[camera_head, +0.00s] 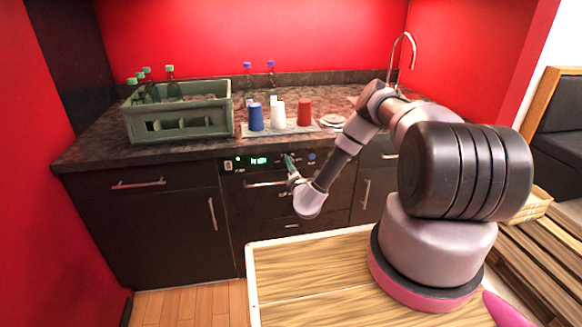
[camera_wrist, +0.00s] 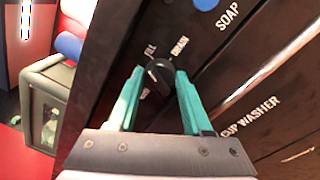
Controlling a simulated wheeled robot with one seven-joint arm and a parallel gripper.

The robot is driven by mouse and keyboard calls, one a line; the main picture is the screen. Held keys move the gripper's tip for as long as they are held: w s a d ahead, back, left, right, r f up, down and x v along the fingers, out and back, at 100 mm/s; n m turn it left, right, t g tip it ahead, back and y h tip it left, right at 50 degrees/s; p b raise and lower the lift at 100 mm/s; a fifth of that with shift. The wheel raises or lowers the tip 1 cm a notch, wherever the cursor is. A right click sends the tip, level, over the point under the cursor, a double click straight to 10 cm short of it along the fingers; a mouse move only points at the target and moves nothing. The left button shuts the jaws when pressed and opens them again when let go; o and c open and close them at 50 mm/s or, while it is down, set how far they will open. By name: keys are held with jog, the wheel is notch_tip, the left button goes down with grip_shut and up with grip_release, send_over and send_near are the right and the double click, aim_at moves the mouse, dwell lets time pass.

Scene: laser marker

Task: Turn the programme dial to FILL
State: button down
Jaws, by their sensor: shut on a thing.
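The programme dial (camera_wrist: 159,72) is a small black knob on the dark panel of the cup washer (camera_wrist: 215,80). In the wrist view, the words FILL and DRAIN stand beyond it, and another label is partly hidden by the left finger. A pale mark shows on the dial, but I cannot tell exactly which word it points at. My gripper (camera_wrist: 160,76) has its two teal fingers on either side of the dial, shut on it. In the head view, my gripper (camera_head: 290,168) is at the panel and hides the dial.
A green display (camera_head: 258,161) is lit left of my gripper. A blue button (camera_head: 311,156) labelled SOAP (camera_wrist: 228,16) is to its right. Above, the counter holds a green crate (camera_head: 180,130) with bottles, and blue, white and red cups. A washer handle (camera_head: 262,184) sits below the panel.

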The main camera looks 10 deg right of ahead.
jog(key=shift+m, duration=0.6)
jog(key=shift+c, duration=1.7)
grip_release()
jog(key=s, duration=1.1)
jog(key=shift+d+f, duration=0.2)
jog(key=shift+f, duration=0.2)
